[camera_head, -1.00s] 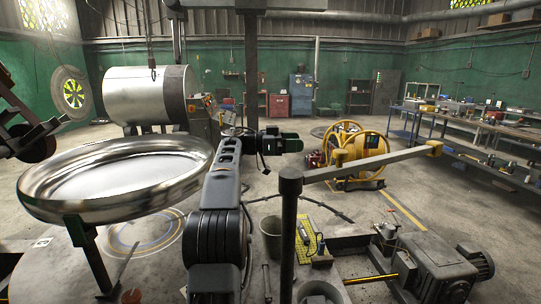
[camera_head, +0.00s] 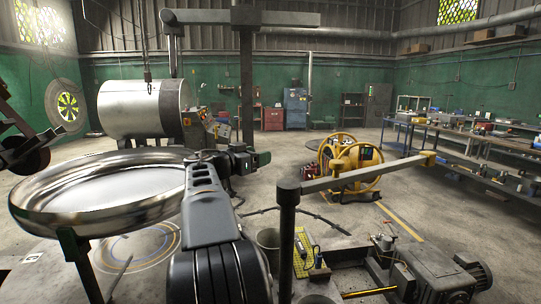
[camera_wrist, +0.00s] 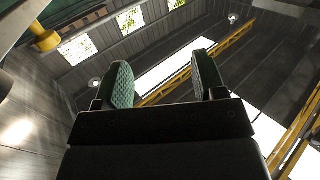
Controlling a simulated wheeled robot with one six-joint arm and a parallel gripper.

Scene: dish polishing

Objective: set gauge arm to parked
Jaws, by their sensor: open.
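The gauge arm (camera_head: 360,176) is a grey bar on top of a dark upright post (camera_head: 287,240) in the head view. My gripper (camera_head: 262,160) is left of the post top and apart from the bar, near the right rim of the large polished dish (camera_head: 30,215). In the wrist view its two green-padded fingers (camera_wrist: 164,80) are spread with nothing between them. A yellow cylindrical piece (camera_wrist: 46,40) shows at upper left there; I cannot tell whether it belongs to the gauge arm.
A bucket (camera_head: 268,245) and a yellow mat (camera_head: 303,258) lie near the post. A yellow reel (camera_head: 350,160) stands beyond the bar. A dark column with a crossbeam (camera_head: 240,18) rises behind my gripper.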

